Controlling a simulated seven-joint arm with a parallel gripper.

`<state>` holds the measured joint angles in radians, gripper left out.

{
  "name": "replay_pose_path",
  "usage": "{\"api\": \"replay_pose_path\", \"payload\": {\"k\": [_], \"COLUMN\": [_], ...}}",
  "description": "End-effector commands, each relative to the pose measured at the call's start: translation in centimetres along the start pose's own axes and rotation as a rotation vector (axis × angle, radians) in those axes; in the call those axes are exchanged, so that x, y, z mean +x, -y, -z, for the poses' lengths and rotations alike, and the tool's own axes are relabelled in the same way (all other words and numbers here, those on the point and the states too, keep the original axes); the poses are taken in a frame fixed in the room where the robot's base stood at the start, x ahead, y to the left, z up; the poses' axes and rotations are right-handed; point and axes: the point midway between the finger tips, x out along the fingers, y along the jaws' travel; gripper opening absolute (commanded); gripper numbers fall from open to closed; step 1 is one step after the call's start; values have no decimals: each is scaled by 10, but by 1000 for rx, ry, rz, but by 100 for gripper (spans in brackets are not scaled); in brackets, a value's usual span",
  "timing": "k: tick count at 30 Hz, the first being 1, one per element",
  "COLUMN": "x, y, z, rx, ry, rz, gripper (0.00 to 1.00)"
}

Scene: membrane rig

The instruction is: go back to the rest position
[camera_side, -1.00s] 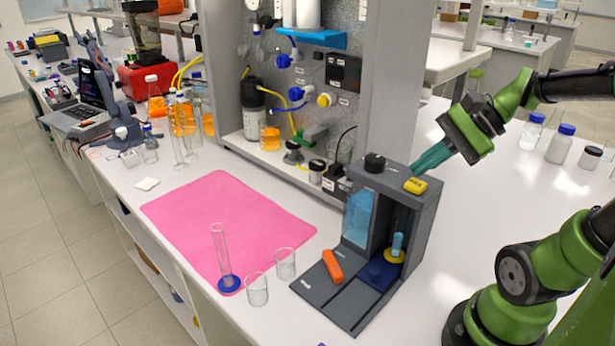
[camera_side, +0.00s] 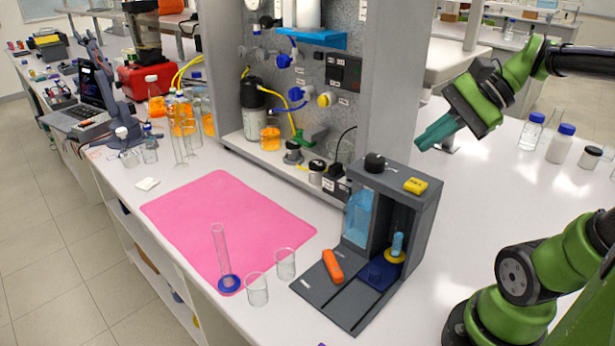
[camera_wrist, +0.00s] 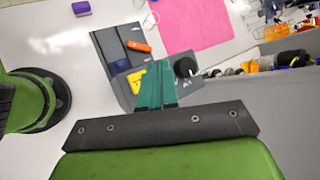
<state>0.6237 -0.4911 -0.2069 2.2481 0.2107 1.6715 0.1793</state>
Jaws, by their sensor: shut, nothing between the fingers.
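My gripper (camera_side: 424,146) has teal fingers, shut and empty, in the air above and to the right of the grey rig stand in the side view. In the wrist view my gripper (camera_wrist: 156,103) shows its teal fingers together, in front of the stand. The grey rig stand (camera_side: 428,215) has a black knob (camera_side: 374,162) and a yellow block (camera_side: 416,186) on top. An orange block (camera_side: 332,266) lies on its base. A light blue piece (camera_side: 397,244) stands upright in a yellow ring inside the stand.
A pink mat (camera_side: 215,215) lies left of the stand, with a measuring cylinder (camera_side: 222,255) and two beakers (camera_side: 257,290) near its front edge. A grey panel (camera_side: 392,80) with tubing stands behind. Bottles (camera_side: 560,142) stand at the right. The bench right of the stand is largely clear.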

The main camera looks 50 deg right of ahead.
Motion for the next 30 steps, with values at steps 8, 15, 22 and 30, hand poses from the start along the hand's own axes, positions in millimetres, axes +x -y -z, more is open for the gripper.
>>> {"api": "replay_pose_path", "payload": {"k": [8, 15, 22, 30], "x": [0, 24, 72, 90], "y": [0, -12, -34, -35], "z": [0, -8, -30, -49], "rx": [0, -221, -931, -1372], "ry": [0, -62, -224, -309], "rz": [0, -80, -201, -184], "gripper": [0, 0, 0, 0]}}
